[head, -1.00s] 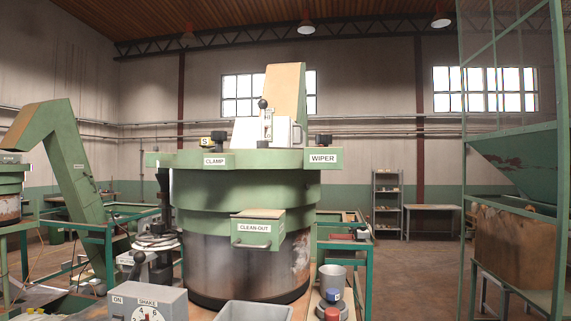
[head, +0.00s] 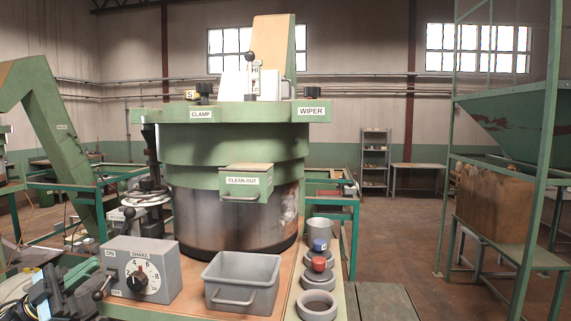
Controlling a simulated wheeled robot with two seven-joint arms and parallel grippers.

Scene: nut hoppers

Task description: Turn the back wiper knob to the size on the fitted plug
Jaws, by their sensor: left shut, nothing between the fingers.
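The WIPER label (head: 311,111) is on a green bracket at the right of the large green bowl (head: 235,145). A black knob (head: 311,92) stands on top of that bracket; its setting is too small to read. A yellow tag marked S (head: 191,95) stands by another black knob (head: 205,90) above the CLAMP label at the left. I cannot tell which part is the fitted plug. My left gripper (head: 42,285) is low at the left edge, shut and empty, far from the wiper knob, its fingers hard to make out. My right gripper is not in view.
A grey SHAKE dial box (head: 140,268) and a grey bin (head: 242,283) stand on the bench in front of the bowl. Beside them are a blue-topped piece (head: 319,245), a red-topped piece (head: 318,263) and a grey cup (head: 320,229).

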